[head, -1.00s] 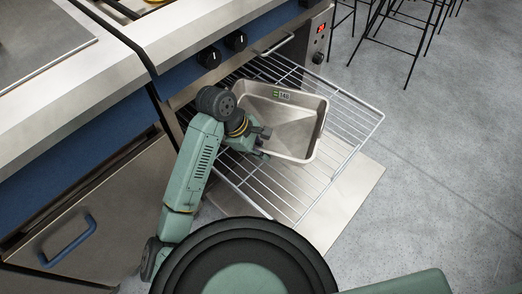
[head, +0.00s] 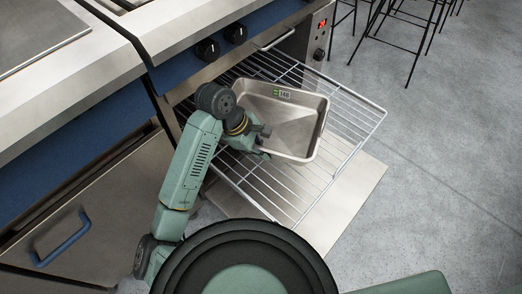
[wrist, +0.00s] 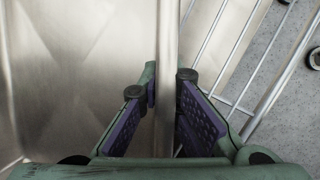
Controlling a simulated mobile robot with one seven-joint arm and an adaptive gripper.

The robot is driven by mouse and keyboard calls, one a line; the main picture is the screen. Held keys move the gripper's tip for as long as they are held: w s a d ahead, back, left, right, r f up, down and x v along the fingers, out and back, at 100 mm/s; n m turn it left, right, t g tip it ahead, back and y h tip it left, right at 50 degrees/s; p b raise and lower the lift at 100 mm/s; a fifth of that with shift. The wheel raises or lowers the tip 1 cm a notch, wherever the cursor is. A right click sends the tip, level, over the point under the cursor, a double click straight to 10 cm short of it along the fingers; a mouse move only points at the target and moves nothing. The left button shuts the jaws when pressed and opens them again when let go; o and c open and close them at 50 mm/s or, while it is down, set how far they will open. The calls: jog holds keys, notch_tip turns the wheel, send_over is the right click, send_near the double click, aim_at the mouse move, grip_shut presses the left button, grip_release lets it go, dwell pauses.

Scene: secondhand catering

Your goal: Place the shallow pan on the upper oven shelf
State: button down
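The shallow pan (head: 291,122) is a rectangular metal tray with sloping walls and a small green-and-white label reading 148. It appears level over the pulled-out wire oven shelf (head: 342,152). Whether its base touches the wires is hidden. My gripper (head: 262,143) is at the pan's left, near side in the head view. In the wrist view my gripper (wrist: 168,88) has one finger inside the pan (wrist: 75,70) and one outside, closed on its rim. Wires of the shelf (wrist: 213,45) show beyond the right finger.
A flat metal panel (head: 352,190) lies below the shelf. A cabinet door with a blue handle (head: 62,241) is at left. Stools (head: 420,35) stand back right; the right floor is clear.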

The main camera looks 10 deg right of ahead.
jog(key=c, duration=1.8)
grip_release()
jog(key=shift+r, duration=0.1)
jog(key=shift+r+p, duration=0.55)
jog(key=shift+p, duration=0.45)
jog(key=v, duration=0.7)
jog(key=shift+r, duration=0.25)
